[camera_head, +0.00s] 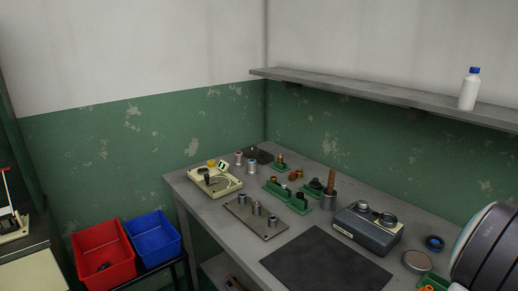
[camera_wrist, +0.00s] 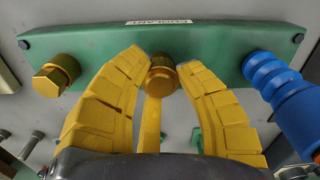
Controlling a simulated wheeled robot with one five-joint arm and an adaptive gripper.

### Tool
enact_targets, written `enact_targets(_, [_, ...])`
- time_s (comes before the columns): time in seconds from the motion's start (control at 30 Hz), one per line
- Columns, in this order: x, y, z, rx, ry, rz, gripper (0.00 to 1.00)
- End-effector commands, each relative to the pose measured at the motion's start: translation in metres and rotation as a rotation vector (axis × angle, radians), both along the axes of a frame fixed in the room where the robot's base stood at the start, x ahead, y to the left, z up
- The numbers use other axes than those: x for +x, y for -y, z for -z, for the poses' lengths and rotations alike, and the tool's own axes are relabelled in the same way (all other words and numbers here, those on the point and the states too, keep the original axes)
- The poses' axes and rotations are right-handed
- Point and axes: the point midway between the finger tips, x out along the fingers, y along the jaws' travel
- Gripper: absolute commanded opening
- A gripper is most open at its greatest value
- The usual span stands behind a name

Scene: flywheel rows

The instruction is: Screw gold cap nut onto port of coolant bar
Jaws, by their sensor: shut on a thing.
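The coolant bar (camera_wrist: 215,45) is a green bar across the top of the wrist view, with an upside-down label (camera_wrist: 170,21). A gold cap nut (camera_wrist: 160,80) sits at its middle port, between my yellow fingertips. My gripper (camera_wrist: 164,68) is shut on this nut. The nut appears against the port; how far it is threaded cannot be told. Another gold fitting with a hex head (camera_wrist: 55,76) is on the left port. A blue ribbed hose (camera_wrist: 272,78) is at the right port. Neither my gripper nor the bar can be made out in the head view.
In the head view, a grey bench (camera_head: 305,230) holds a cream tray (camera_head: 232,184), a metal plate with posts (camera_head: 240,222), green stands, a grey-blue device (camera_head: 365,232) and a dark mat (camera_head: 325,262). Red (camera_head: 103,252) and blue (camera_head: 153,238) bins stand left. A shelf (camera_head: 380,97) holds a bottle (camera_head: 469,90).

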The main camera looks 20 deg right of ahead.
Motion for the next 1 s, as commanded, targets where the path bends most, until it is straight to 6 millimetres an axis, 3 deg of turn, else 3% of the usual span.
enact_targets(0.3, [-0.0001,-0.0013,0.0016,0.005,-0.002,0.279,0.03])
enact_targets(0.77, [-0.0002,-0.0014,0.0016,0.005,-0.002,0.326,0.03])
enact_targets(1.0, [-0.0002,-0.0014,0.0018,0.006,-0.002,0.523,0.03])
